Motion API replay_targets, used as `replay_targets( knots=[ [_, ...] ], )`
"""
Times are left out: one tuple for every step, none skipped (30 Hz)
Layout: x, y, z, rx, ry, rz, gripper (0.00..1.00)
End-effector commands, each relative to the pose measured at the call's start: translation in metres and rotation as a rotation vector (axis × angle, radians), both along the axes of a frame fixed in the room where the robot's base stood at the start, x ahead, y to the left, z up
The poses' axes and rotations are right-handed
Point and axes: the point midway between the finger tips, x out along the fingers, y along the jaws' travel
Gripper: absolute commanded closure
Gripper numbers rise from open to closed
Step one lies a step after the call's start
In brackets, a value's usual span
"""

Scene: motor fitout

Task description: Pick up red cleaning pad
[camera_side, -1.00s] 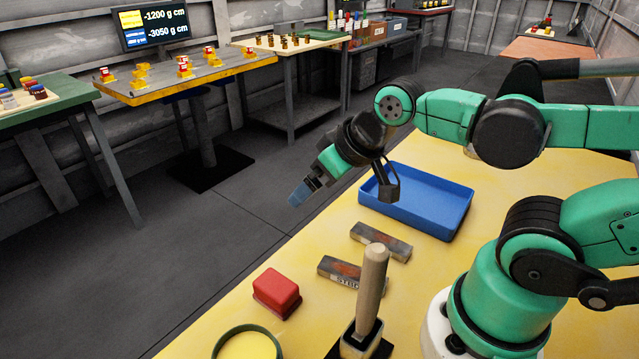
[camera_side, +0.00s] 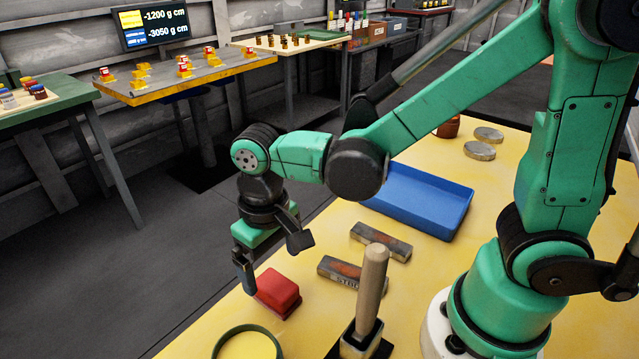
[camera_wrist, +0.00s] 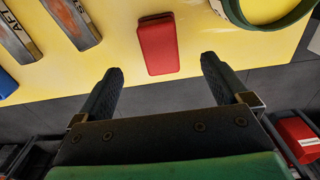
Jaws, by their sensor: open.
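The red cleaning pad (camera_side: 278,291) is a small red block lying on the yellow table near its left edge in the side view. In the wrist view the pad (camera_wrist: 158,45) lies ahead of the fingers, a little above the middle of the gap between them. My gripper (camera_side: 247,272) points down just left of the pad and above table height in the side view. In the wrist view my gripper (camera_wrist: 162,75) has its two dark fingers spread wide with nothing between them. In the side view the fingers overlap closely, so the far one is mostly hidden.
Two metal bars (camera_side: 345,271) lie right of the pad. A wooden-handled tool (camera_side: 372,285) stands upright in a dark holder. A round green-rimmed dish (camera_side: 250,345) sits in front. A blue tray (camera_side: 425,205) is farther back. The table's left edge is close to the pad.

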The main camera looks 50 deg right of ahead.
Motion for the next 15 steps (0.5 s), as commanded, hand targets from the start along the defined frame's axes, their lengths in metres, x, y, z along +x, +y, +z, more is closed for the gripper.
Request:
replay_targets(
  knots=[
    [0.0,0.001,-0.003,-0.002,0.005,0.0,0.05],
    [0.0,0.001,-0.004,-0.002,0.006,0.0,0.05],
    [0.0,0.001,-0.007,-0.002,0.007,0.0,0.05],
    [0.0,0.001,-0.01,-0.002,0.006,-0.001,0.05],
    [0.0,0.001,-0.013,-0.002,0.006,-0.001,0.05],
    [0.0,0.001,-0.018,-0.002,0.005,-0.001,0.05],
    [0.0,0.001,-0.022,-0.002,0.005,-0.001,0.05],
    [0.0,0.001,-0.025,-0.002,0.005,-0.001,0.05],
    [0.0,0.001,-0.03,-0.002,0.005,0.0,0.05],
    [0.0,0.001,-0.033,-0.002,0.005,0.0,0.05],
    [0.0,0.001,-0.037,-0.002,0.004,0.0,0.05],
    [0.0,0.001,-0.041,-0.002,0.004,0.0,0.05],
    [0.0,0.001,-0.043,-0.002,0.004,0.0,0.05],
    [0.0,0.001,-0.046,-0.002,0.004,0.0,0.05],
    [0.0,0.001,-0.049,-0.002,0.004,0.0,0.05]
  ],
)
